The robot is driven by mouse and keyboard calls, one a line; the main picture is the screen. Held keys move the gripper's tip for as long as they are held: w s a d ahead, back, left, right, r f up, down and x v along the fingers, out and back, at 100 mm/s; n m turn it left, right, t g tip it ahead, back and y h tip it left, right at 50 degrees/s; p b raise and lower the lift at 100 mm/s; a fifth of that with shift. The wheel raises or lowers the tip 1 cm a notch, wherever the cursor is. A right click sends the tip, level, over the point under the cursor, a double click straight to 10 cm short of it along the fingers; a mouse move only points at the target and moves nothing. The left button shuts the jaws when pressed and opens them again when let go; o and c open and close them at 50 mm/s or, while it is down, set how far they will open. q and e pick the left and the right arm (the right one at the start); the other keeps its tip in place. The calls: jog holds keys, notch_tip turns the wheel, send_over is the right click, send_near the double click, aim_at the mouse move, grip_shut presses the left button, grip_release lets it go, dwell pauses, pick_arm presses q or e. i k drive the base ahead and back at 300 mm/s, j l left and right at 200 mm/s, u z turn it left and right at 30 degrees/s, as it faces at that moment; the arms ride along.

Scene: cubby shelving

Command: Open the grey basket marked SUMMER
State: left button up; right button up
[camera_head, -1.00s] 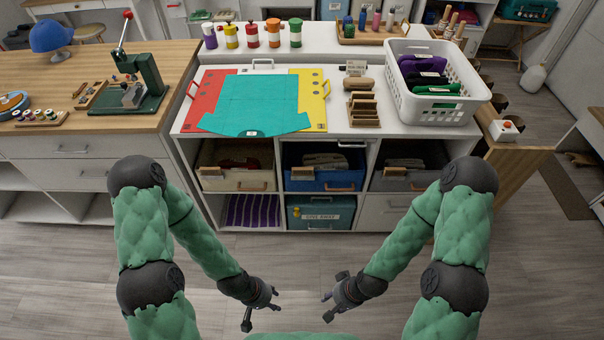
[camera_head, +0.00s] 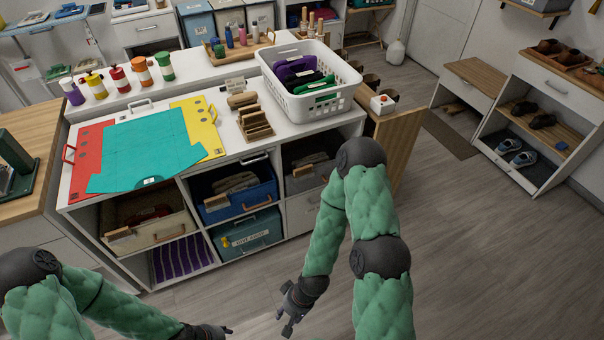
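A grey basket (camera_head: 309,180) sits in the upper right cubby of the white shelf unit, with a small tan tag on its front. Any writing on the tag is too small to read. My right gripper (camera_head: 282,322) hangs low over the floor in front of the unit, well apart from the basket. Its fingers look spread and empty. My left gripper (camera_head: 222,331) is at the bottom edge, partly cut off, and its fingers cannot be made out clearly.
A blue basket (camera_head: 238,204) and a beige basket (camera_head: 155,228) fill the neighbouring upper cubbies. A teal box (camera_head: 247,233) is below. A white crate (camera_head: 318,102) stands on top. A wooden side panel (camera_head: 400,145) stands right of the unit.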

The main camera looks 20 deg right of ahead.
aim_at(330, 142)
jog(key=i+l+z, duration=0.15)
jog(key=i+l, duration=0.7)
jog(key=i, duration=0.1)
